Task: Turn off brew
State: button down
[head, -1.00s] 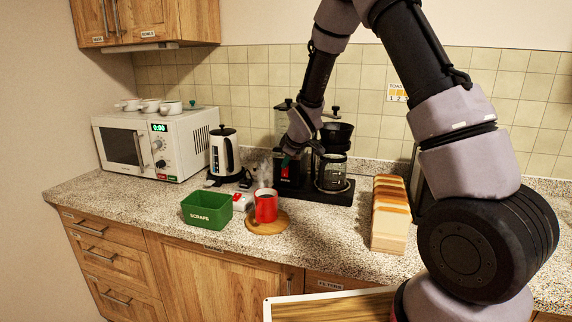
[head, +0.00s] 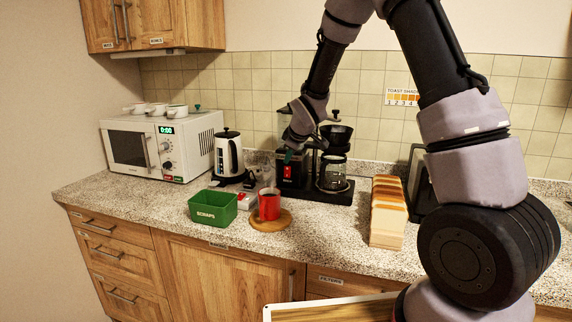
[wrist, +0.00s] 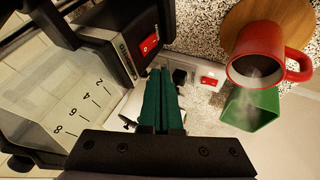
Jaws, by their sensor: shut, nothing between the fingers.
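The black coffee maker (head: 318,190) stands against the tiled wall, with a glass carafe (head: 333,173) on its right side. A red switch (head: 287,172) is on the front of its left block; it also shows in the wrist view (wrist: 149,44), with small lettering beside it too small to read. My gripper (head: 289,157) is shut and empty, its green fingers just above and in front of the switch. In the wrist view the closed fingertips (wrist: 161,72) point past the block's front edge, apart from the switch. Which way the switch is tipped I cannot tell.
A red mug (head: 269,206) of dark liquid stands on a round wooden board. A green scraps bin (head: 213,208), a white block with a red switch (head: 244,201) and a kettle (head: 228,157) are to the left. Bread slices (head: 388,212) stand at right. The front counter is clear.

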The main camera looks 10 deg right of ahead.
jog(key=v, duration=0.3)
jog(key=w+v, duration=0.1)
jog(key=v, duration=0.1)
jog(key=shift+s+d+r, duration=0.25)
jog(key=shift+r, duration=0.35)
jog(key=s+d+r+m+h, duration=0.1)
jog(key=s+d+r+m, duration=0.7)
jog(key=s+d+r, duration=0.45)
jog(key=s+r+m, duration=0.2)
jog(key=s+m, duration=0.2)
jog(key=s, duration=0.6)
jog(key=s+d+r+m, duration=0.1)
jog(key=s+m, duration=0.3)
jog(key=s, duration=0.5)
jog(key=shift+s+r+y, duration=0.35)
jog(key=shift+r+y, duration=0.05)
jog(key=shift+r, duration=0.45)
